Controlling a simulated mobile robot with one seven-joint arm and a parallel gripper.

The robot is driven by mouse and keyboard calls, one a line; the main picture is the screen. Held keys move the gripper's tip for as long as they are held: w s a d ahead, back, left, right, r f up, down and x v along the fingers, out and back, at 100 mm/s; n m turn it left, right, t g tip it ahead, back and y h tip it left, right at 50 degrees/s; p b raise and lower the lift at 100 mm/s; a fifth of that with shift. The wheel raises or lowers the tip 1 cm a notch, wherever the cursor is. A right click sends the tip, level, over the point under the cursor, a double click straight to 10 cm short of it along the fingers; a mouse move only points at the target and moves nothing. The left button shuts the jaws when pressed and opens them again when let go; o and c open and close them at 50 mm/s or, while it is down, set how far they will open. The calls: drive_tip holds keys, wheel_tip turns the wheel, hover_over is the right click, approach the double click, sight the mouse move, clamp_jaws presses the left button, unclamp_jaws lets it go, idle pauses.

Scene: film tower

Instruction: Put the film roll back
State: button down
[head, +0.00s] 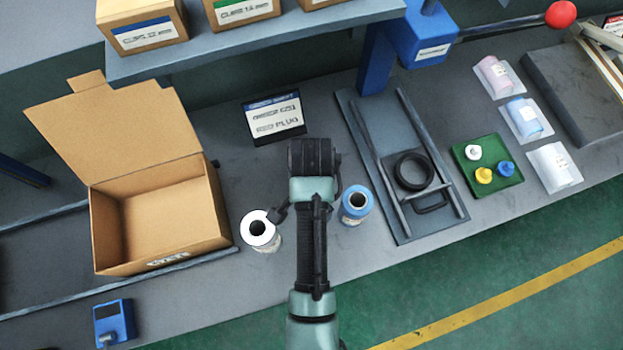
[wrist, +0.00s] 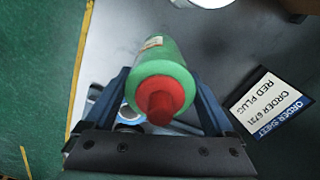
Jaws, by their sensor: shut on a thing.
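My gripper (wrist: 161,82) is shut on a green film roll (wrist: 160,60) with a red plug (wrist: 160,100) in its near end, as the wrist view shows. The blue fingers lie on both sides of the roll. In the head view my gripper (head: 312,158) is over the middle of the bench, and my arm hides the held roll. A white roll (head: 262,246) stands on the bench left of my arm, and a blue roll (head: 356,221) stands right of it. The order sheet (head: 272,120) behind reads "RED PLUG"; it also shows in the wrist view (wrist: 268,104).
An open cardboard box (head: 155,252) stands at left, empty as far as I see. A shelf (head: 260,45) with several boxes overhangs the back. A grey rail fixture (head: 362,150) with a black ring (head: 398,181) and a green tray (head: 474,183) of plugs are at right.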

drive_tip(key=shift+w+f+p, duration=0.1)
drive_tip(key=shift+f+p, duration=0.2)
drive_tip(key=shift+f, duration=2.15)
drive_tip(key=shift+f, duration=0.15)
unclamp_jaws()
wheel_tip(320, 180, up, 12)
drive_tip(key=shift+r+b, duration=0.15)
drive_tip(key=shift+b, duration=0.4)
